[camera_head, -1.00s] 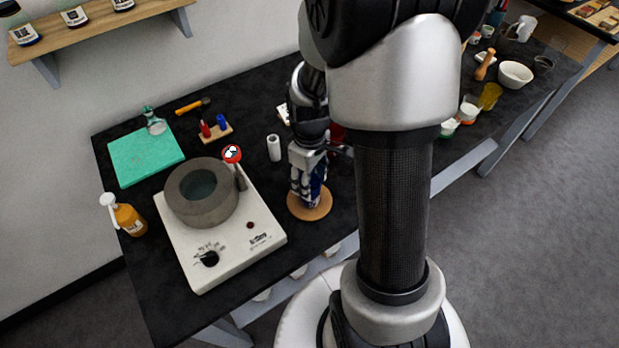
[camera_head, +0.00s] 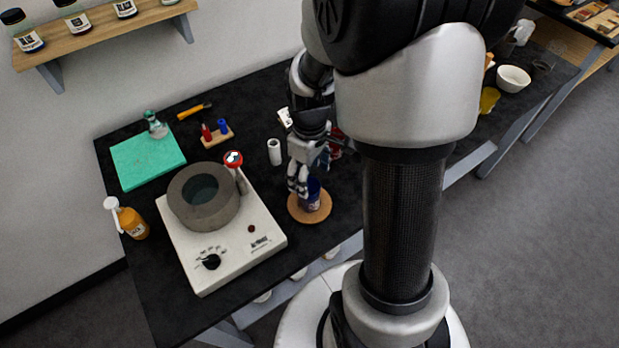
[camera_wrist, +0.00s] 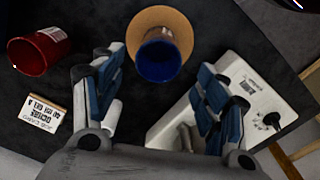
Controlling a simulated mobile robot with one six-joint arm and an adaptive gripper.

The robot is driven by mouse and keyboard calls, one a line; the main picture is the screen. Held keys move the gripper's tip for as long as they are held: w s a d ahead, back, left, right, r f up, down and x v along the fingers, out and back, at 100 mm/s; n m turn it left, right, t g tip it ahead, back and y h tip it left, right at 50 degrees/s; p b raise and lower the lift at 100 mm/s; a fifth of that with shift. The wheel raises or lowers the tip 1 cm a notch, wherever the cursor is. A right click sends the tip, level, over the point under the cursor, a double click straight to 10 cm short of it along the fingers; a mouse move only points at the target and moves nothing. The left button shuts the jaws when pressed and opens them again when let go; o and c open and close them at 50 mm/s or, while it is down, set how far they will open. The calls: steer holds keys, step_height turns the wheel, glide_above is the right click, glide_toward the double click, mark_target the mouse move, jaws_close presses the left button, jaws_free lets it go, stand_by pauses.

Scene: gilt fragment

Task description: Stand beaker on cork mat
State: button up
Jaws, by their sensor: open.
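The blue beaker (camera_head: 314,190) stands on the round cork mat (camera_head: 312,214) on the black bench. In the wrist view the beaker (camera_wrist: 158,61) shows its open mouth and looks upright, with the cork mat (camera_wrist: 142,17) around and behind its base. My gripper (camera_head: 298,187) is just above and to the left of the beaker in the head view and partly covers it. In the wrist view my gripper (camera_wrist: 162,70) is open, its fingers spread to either side of the beaker and apart from it.
A white hotplate (camera_head: 225,262) carrying a grey ring-shaped block (camera_head: 190,212) is left of the mat. A white cylinder (camera_head: 275,152) stands behind the mat. A red cup (camera_wrist: 40,52) and a printed card (camera_wrist: 42,113) show in the wrist view. Bare bench lies around the mat.

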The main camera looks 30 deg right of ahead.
steer(key=s+a+r+m+t+p, duration=0.1)
steer(key=s+a+r, duration=0.2)
steer(key=r, duration=0.6)
steer(key=s+a+r+m+t+p, duration=0.1)
steer(key=s+a+r, duration=0.15)
steer(key=r, duration=0.55)
steer(key=s+a+r+m+t, duration=0.2)
steer(key=s+a+r, duration=0.2)
steer(key=s, duration=0.4)
steer(key=shift+a+m+t, duration=0.3)
steer(key=shift+a+m, duration=0.1)
steer(key=shift+a, duration=0.2)
steer(key=shift+r, duration=0.15)
